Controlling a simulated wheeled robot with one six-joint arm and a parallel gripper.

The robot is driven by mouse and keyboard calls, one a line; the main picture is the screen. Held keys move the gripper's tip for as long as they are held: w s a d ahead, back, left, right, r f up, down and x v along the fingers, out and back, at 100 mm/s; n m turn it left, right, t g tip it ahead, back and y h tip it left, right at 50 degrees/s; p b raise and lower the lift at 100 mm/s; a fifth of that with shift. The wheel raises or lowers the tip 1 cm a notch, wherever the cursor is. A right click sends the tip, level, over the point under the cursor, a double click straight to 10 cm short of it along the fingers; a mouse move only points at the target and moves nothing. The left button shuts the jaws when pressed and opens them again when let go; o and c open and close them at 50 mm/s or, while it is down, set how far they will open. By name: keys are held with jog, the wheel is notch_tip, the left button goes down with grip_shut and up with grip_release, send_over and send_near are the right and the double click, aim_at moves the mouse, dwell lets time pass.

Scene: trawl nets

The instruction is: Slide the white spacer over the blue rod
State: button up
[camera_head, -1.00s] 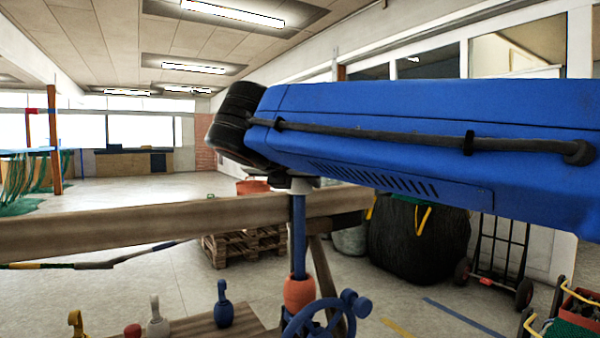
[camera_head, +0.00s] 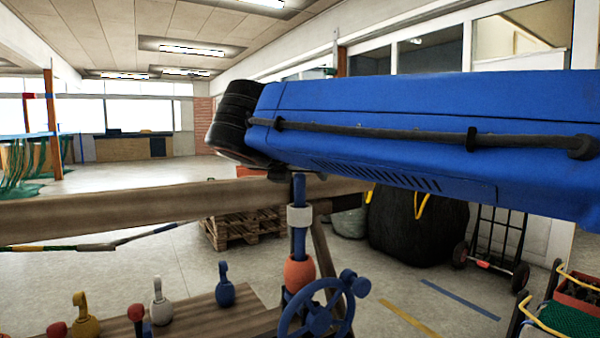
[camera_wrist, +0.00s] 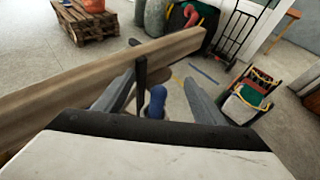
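The blue rod (camera_head: 299,189) stands upright above a coral-coloured collar (camera_head: 299,273) in the head view. The white spacer (camera_head: 300,216) is around the rod, some way below its top and apart from the coral collar. In the wrist view the blue top of the rod (camera_wrist: 157,97) shows between the fingers; the spacer cannot be made out there. My gripper (camera_wrist: 160,82) is open, its two grey fingers apart on either side of the rod top. In the head view my blue arm hides most of the gripper, just above the rod.
A wooden beam (camera_head: 140,208) runs across close behind the rod. A blue handwheel (camera_head: 318,318) stands in front of it. Several coloured pegs, among them a blue one (camera_head: 225,285), stand on the wooden bench to the left. A hand truck (camera_head: 497,240) stands at the back right.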

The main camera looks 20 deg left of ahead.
jog(key=a+v, duration=0.1)
jog(key=v, duration=1.6)
jog(key=shift+s+d, duration=0.25)
jog(key=shift+d, duration=0.2)
jog(key=w+d+f+m+g+h, duration=0.1)
jog(key=w+d+f+m, duration=0.2)
jog(key=w+d+f, duration=0.3)
jog(key=w+d+f+m+g+h, duration=0.1)
jog(key=w+d+f+m, duration=0.25)
jog(key=d, duration=0.55)
jog(key=d+f+m+g, duration=0.4)
jog(key=d+f+m, duration=0.55)
jog(key=d, duration=0.65)
jog(key=s+d+f+m+g, duration=0.1)
jog(key=s+d+f+m, duration=0.4)
jog(key=d+f+m, duration=0.1)
jog(key=s+d+f+m, duration=0.4)
jog(key=d+f+m, duration=0.2)
jog(key=f, duration=0.5)
jog(key=s+d+f+m+g+y, duration=0.1)
jog(key=s+d+f+m, duration=0.4)
jog(key=f+m, duration=0.3)
jog(key=shift+s+d+f+m+g, duration=0.3)
jog(key=shift+s+d+f, duration=0.1)
jog(key=shift+d+f, duration=0.25)
